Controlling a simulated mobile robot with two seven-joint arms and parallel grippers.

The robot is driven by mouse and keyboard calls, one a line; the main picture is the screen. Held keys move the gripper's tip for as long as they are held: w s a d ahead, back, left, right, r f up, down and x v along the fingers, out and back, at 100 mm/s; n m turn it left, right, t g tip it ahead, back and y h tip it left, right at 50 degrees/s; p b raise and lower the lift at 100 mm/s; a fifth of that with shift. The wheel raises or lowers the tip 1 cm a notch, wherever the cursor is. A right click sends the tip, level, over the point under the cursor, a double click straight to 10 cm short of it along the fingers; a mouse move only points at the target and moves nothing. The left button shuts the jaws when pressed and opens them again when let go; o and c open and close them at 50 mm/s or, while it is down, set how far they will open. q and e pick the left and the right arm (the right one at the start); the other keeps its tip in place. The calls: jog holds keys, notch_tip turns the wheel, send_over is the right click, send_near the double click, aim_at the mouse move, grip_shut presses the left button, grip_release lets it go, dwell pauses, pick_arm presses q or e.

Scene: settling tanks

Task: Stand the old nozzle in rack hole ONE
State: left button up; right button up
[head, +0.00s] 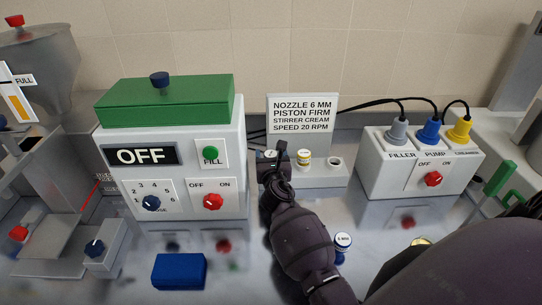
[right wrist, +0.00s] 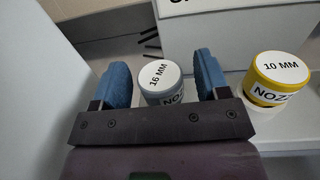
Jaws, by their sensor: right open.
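A grey nozzle marked 16 MM (right wrist: 162,80) stands upright at the left end of the white rack (head: 320,176). In the right wrist view it is between the two blue fingers of my open right gripper (right wrist: 163,78), with small gaps visible on both sides. In the head view my right gripper (head: 277,158) partly hides that end of the rack. A yellow nozzle marked 10 MM (right wrist: 277,78) stands in the rack's middle (head: 304,158). The right hole (head: 335,162) looks empty. A blue-topped nozzle marked 6 MM (head: 342,241) stands on the counter. My left gripper is not in view.
A sign (head: 302,117) stands behind the rack. The white machine with OFF display (head: 171,150) is at left, the plug box (head: 420,172) at right. A blue block (head: 179,271) lies at the front. A gold round thing (head: 421,241) shows partly beside my arm.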

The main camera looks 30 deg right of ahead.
jog(key=v, duration=1.2)
jog(key=shift+a, duration=0.1)
